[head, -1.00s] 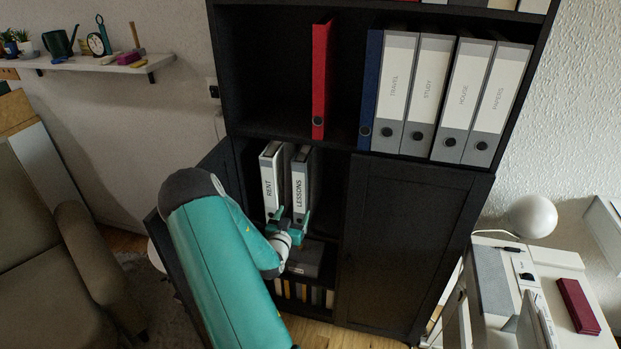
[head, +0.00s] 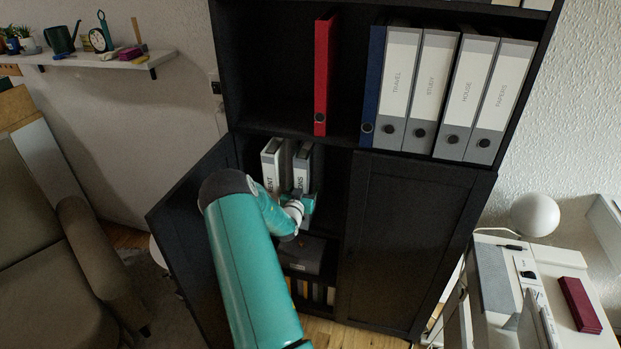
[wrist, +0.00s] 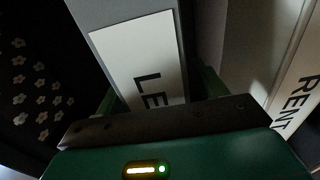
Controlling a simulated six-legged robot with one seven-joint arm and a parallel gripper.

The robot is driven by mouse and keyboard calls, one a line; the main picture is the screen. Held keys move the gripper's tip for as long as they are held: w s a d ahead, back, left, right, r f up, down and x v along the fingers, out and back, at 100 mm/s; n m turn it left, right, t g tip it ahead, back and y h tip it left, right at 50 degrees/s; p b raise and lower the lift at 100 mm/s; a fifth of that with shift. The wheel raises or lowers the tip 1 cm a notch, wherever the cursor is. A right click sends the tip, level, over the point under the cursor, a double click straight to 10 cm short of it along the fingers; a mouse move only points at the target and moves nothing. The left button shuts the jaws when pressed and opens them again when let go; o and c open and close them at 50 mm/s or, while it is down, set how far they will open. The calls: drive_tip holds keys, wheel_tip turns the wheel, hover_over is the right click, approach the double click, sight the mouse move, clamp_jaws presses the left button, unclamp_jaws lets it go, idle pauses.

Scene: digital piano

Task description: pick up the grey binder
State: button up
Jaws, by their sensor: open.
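A grey binder with a white label reading LESSONS (head: 302,160) stands upright in the open lower cabinet, right of a RENT binder (head: 272,157). My gripper (head: 306,204) is at its spine and hides the lower label in the head view. In the wrist view the grey binder (wrist: 125,14) fills the middle, with "LE" showing. My gripper's fingers (wrist: 158,95) are open, one on each side of the spine. Whether they touch it cannot be told. The RENT binder (wrist: 290,90) is close on the right.
The open cabinet door (head: 190,220) is left of my arm; the closed door (head: 395,240) is right. Above are a red binder (head: 321,75), a blue binder (head: 372,80) and several grey-and-white binders. A dark box (head: 302,254) sits below. A dark flower-patterned surface (wrist: 35,85) is left in the wrist view.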

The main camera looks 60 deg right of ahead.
drive_tip(key=shift+d, duration=0.45)
clamp_jaws()
drive_tip(key=shift+w+r, duration=0.1)
drive_tip(key=shift+r, duration=0.1)
